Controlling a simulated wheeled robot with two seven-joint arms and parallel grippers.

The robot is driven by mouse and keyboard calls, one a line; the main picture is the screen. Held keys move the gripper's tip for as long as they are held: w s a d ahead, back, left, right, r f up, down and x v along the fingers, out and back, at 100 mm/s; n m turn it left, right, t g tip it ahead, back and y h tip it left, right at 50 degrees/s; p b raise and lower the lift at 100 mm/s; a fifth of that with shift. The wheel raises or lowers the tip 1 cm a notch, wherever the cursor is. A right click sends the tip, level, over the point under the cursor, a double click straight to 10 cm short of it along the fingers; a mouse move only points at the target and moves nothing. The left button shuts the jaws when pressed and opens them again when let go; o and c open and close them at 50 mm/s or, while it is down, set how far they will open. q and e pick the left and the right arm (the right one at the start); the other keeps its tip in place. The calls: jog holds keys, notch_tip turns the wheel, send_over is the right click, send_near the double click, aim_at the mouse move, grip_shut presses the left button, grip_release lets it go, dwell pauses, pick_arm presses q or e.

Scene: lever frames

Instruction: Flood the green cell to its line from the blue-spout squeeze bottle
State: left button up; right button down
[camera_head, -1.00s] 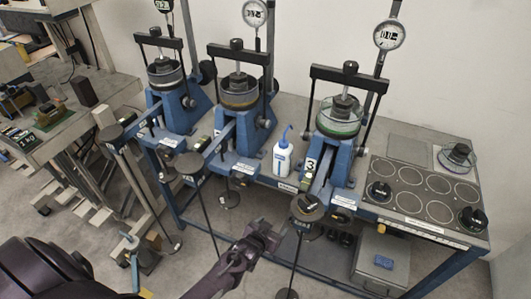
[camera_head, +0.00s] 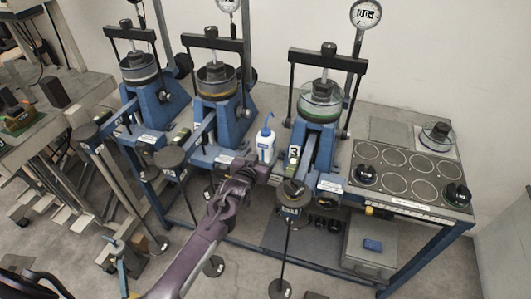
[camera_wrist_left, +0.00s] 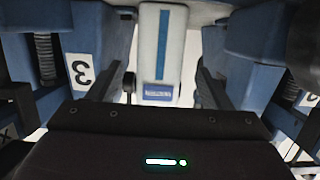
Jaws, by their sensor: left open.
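The white squeeze bottle (camera_head: 266,146) with the blue spout stands upright on the bench between the middle and right-hand frames. The green cell (camera_head: 319,109) is a clear round cell with a green band in the right-hand frame, number 3, under its crossbar. Its fill line is too small to make out. My left gripper (camera_head: 250,173) is open, in front of and a little below the bottle. In the left wrist view the bottle (camera_wrist_left: 160,60) is upright ahead, centred between the two dark fingers, with a gap on each side. My right gripper is not in view.
Blue lever frames stand on both sides of the bottle, with a yellow-banded cell (camera_head: 217,82) in the middle one. Hanging weights (camera_head: 293,190) and lever ends jut out in front. A plate with ring marks (camera_head: 408,177) lies at the right.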

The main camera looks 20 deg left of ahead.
aim_at(263, 153)
pick_arm(q)
jog(key=b+x, duration=0.3)
jog(key=x, duration=0.1)
jog(key=shift+f, duration=0.25)
jog(key=shift+w+b, duration=0.65)
jog(key=shift+w, duration=0.2)
